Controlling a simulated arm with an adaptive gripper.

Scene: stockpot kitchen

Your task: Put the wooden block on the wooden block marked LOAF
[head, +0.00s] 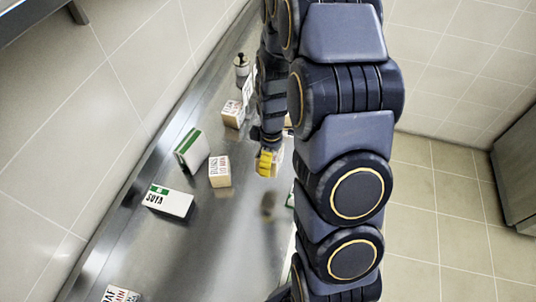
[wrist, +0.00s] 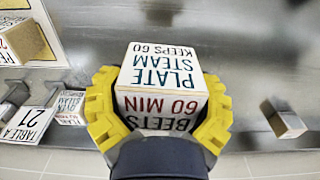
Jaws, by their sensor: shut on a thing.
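My gripper (head: 266,163) has yellow fingers and is shut on a wooden block (wrist: 162,82), held above the steel counter. In the head view the held block is mostly hidden behind the fingers and arm. A wooden block whose lettering appears to end in "OAF" (head: 121,294) is cut off at the lower left edge, well away from my gripper. A block reading "BUNS" (head: 220,172) stands left of my gripper. Another lettered block (head: 232,114) stands farther back; its text is unclear.
The wrist view shows a "TABLE A 21" card (wrist: 28,122) and a block at right (wrist: 284,118).

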